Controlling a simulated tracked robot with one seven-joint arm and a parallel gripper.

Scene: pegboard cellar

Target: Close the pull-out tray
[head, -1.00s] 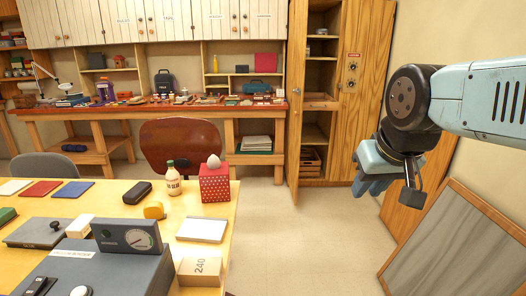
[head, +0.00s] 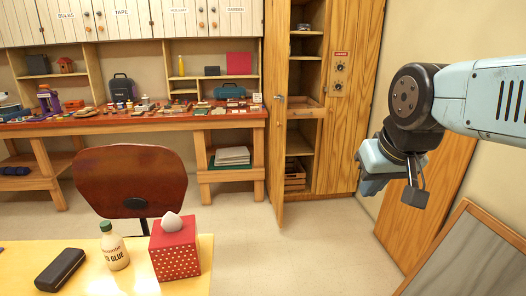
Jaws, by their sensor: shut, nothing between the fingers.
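The pull-out tray (head: 306,112) is a light wooden drawer-like tray in the tall wooden cabinet (head: 345,140) at the back. It appears to stick out a little from the cabinet's open compartment. The cabinet's door (head: 277,160) stands open on the left side of that compartment and hides part of the inside. My gripper (head: 366,188) is shut and empty. It hangs in the air at the right, well in front of the cabinet and apart from the tray.
A yellow table with a red tissue box (head: 175,248), a glue bottle (head: 114,247) and a dark case (head: 60,270) is at lower left. A brown chair (head: 130,180) stands behind it. A framed board (head: 470,260) leans at right. The floor (head: 300,245) between is clear.

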